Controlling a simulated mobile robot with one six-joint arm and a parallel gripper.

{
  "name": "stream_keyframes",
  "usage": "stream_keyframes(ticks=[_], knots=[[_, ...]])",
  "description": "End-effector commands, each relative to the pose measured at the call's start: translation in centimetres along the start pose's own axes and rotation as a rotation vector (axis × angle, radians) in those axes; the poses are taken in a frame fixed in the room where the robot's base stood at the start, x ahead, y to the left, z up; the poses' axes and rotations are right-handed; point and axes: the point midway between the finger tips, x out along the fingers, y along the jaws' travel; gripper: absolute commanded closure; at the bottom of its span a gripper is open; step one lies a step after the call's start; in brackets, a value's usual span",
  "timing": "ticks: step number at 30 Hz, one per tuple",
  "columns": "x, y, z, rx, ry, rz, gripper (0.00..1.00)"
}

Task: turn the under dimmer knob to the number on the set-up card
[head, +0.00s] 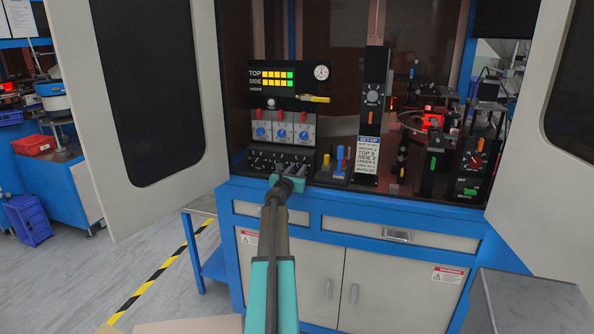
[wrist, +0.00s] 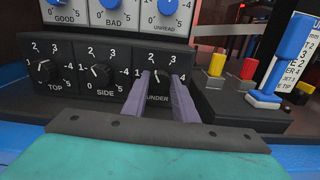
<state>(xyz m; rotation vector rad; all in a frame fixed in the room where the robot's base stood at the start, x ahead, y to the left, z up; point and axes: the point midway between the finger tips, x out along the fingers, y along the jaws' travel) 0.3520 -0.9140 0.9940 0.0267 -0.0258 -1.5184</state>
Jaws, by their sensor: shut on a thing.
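The under dimmer knob (wrist: 158,73) is the rightmost of three black knobs on a dark panel, with numbers 1 to 4 around it. My gripper (wrist: 164,80) has a grey-purple finger on each side of it and is shut on it. The fingers hide part of the dial, and I cannot tell the pointer's exact number. In the head view my gripper (head: 290,180) reaches the panel's right part and hides the knob. The set-up card (head: 368,155) stands right of the panel; its under line is too small to read surely. The display (head: 287,82) shows lit TOP and SIDE bars; UNDER shows none.
The top knob (wrist: 43,70) and side knob (wrist: 102,73) sit left of the held knob. Grey boxes with blue dials (head: 282,130) are above. Yellow and red buttons and a blue lever (wrist: 283,58) stand close on the right. Open cabinet doors flank the bench.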

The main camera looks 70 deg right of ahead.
Motion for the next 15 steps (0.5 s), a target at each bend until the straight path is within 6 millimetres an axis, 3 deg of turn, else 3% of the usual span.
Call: stream_keyframes(ticks=[15], knots=[[-0.54, 0.06, -0.67, 0.218, 0.002, 0.002, 0.97]])
